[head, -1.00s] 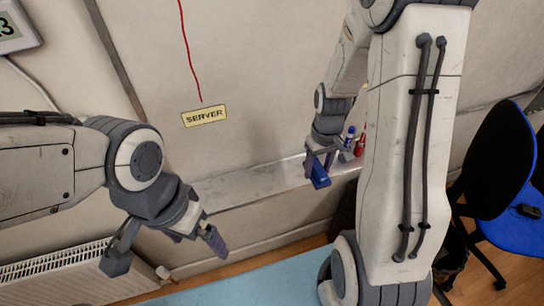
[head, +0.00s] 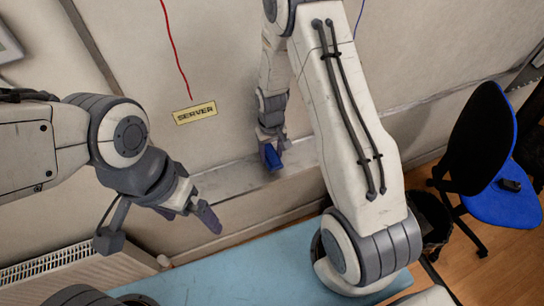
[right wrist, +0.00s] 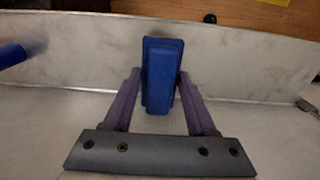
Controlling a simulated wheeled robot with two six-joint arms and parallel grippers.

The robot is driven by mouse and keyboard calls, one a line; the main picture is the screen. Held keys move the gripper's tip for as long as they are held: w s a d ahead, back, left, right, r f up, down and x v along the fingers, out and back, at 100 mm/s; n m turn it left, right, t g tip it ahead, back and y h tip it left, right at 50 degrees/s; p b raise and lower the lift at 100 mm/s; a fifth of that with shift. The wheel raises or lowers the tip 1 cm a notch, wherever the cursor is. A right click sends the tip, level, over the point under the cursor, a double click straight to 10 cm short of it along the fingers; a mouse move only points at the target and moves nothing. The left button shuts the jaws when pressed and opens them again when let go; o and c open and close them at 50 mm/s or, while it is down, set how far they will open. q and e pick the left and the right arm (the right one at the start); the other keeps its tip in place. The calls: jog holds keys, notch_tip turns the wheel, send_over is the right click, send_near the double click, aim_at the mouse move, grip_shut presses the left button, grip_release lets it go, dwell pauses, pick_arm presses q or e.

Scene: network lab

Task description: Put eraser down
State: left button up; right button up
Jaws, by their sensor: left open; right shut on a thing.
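The blue eraser (head: 272,157) is in my right gripper (head: 271,143), at the metal ledge (head: 226,181) along the wall. In the right wrist view, the eraser (right wrist: 163,72) stands between the two purple fingers of the right gripper (right wrist: 160,85), which are shut on it. The ledge (right wrist: 240,118) is behind and around it there; I cannot tell whether the eraser touches it. My left gripper (head: 193,215) is open and empty at the left, in front of the wall and apart from the ledge.
A blue cylindrical thing (right wrist: 12,55), partly cut off, lies at the left in the right wrist view. A yellow SERVER label (head: 195,113) and a red cable (head: 176,50) are on the wall. A radiator (head: 70,270) is at lower left, a blue chair (head: 505,200) at right.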

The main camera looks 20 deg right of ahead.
aim_at(272, 160)
notch_tip(272, 160, down, 3)
jog(key=shift+r+p, duration=0.1)
jog(key=shift+p, duration=0.35)
jog(key=shift+f, duration=0.25)
jog(key=shift+f, duration=0.15)
jog(key=o, duration=1.2)
jog(key=shift+r, duration=0.2)
